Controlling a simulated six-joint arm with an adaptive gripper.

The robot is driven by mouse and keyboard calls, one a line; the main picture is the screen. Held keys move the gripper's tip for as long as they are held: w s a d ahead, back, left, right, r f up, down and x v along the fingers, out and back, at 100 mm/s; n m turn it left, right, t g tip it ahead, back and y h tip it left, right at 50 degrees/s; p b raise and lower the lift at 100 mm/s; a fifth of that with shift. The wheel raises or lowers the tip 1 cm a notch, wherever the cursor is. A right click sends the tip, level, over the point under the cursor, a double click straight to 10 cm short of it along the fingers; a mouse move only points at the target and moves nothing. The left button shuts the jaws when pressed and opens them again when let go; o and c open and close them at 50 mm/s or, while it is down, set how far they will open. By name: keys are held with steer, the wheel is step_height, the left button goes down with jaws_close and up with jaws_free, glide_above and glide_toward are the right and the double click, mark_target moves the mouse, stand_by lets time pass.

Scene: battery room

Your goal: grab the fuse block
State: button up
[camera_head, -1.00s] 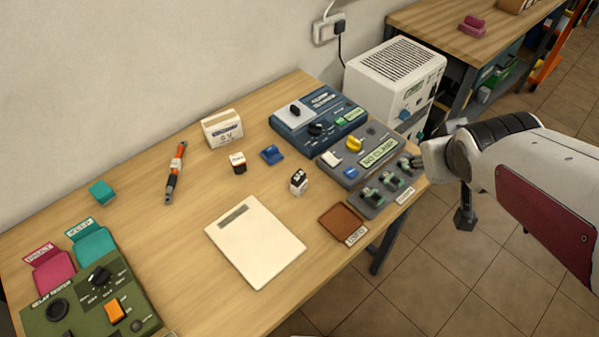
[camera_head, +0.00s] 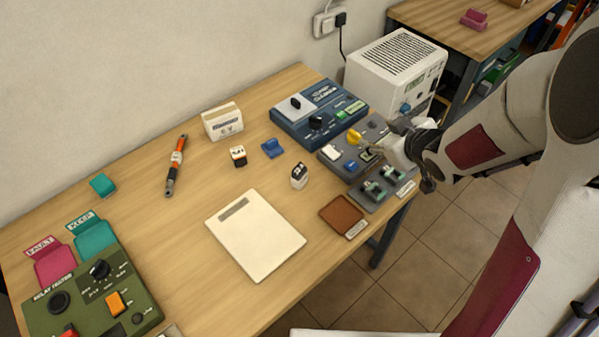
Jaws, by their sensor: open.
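No part is readably marked as the fuse block, so I cannot tell which piece it is. A grey panel (camera_head: 338,167) at the table's right edge carries a yellow piece (camera_head: 355,137), a white piece (camera_head: 331,152), a small blue piece (camera_head: 351,166) and dark-green clip-like pieces (camera_head: 374,190). Loose on the table are a blue block (camera_head: 273,147), a white-and-black cube (camera_head: 238,156) and a black-topped white block (camera_head: 299,176). My gripper (camera_head: 403,162) is open, over the panel's right side. It hides part of the panel; contact cannot be judged.
A blue device (camera_head: 290,125) stands behind the panel, a white vented box (camera_head: 385,62) beyond. A brown tray (camera_head: 343,214) lies in front, beside a white pad (camera_head: 255,237). A green tester (camera_head: 85,290) and pink and teal trays are at left. The table's middle is mostly clear.

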mark_target(301, 170)
steer(key=a+f+n+y, duration=0.1)
steer(key=a+f, duration=0.2)
steer(key=a+f+n+g+y, duration=0.1)
steer(key=a+f+y, duration=0.1)
steer(key=a+f, duration=0.1)
steer(key=shift+s+f+y, duration=0.1)
steer(key=shift+y, duration=0.2)
steer(key=s+a+f+y, duration=0.1)
steer(key=s+a+f+g+y, duration=0.1)
steer(key=a, duration=0.1)
steer(key=s+a+f+n+y, duration=0.1)
steer(key=a+y, duration=0.1)
steer(key=shift+s+a+f, duration=0.15)
steer(key=shift+f, duration=0.25)
steer(key=shift+s+a+f+g+y, duration=0.2)
steer(key=shift+s+a+g+y, duration=0.1)
steer(key=shift+s+a+y, duration=0.25)
steer(key=shift+a, duration=0.1)
steer(key=shift+x, duration=1.25)
steer(key=shift+w, duration=0.1)
steer(key=shift+x, duration=2.55)
steer(key=shift+r, duration=0.15)
